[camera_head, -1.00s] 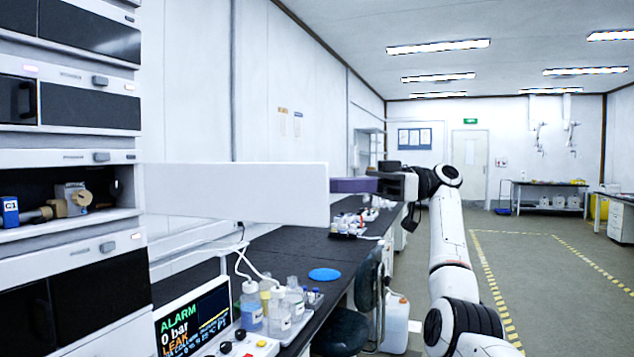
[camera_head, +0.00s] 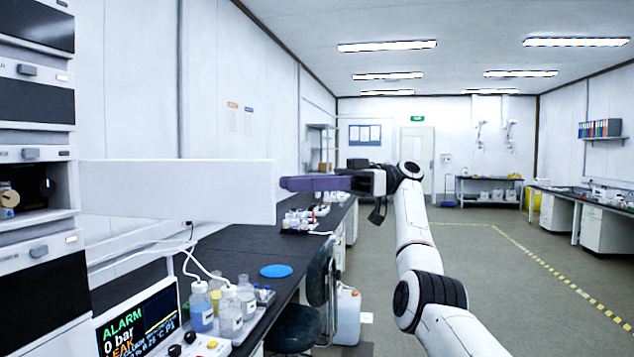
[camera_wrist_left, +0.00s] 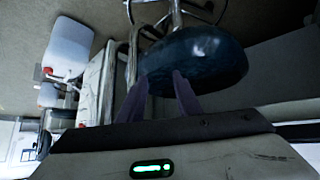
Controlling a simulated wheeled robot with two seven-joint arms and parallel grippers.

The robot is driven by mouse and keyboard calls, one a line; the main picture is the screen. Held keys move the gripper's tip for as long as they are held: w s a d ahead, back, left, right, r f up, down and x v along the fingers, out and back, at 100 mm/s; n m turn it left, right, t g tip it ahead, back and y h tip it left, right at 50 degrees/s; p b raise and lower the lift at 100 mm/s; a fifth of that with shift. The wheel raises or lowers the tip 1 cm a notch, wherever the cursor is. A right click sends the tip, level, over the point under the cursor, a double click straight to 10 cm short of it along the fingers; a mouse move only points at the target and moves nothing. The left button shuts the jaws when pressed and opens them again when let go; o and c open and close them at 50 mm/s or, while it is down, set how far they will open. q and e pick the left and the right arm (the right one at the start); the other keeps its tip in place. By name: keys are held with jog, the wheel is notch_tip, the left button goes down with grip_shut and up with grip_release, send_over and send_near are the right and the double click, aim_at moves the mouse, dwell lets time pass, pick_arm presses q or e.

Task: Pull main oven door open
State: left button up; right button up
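The main oven door, a broad white panel (camera_head: 180,191), stands swung out from the instrument stack at the left and reaches over the bench.
The instrument stack (camera_head: 35,105) stands at the left. The black bench (camera_head: 240,240) holds bottles (camera_head: 230,305) and an alarm screen (camera_head: 140,320). A dark stool (camera_head: 295,325) and a white canister (camera_head: 348,315) stand beside it. The floor to the right is open.

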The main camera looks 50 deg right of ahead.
jog(key=shift+p+v, duration=0.75)
jog(key=shift+v, duration=1.7)
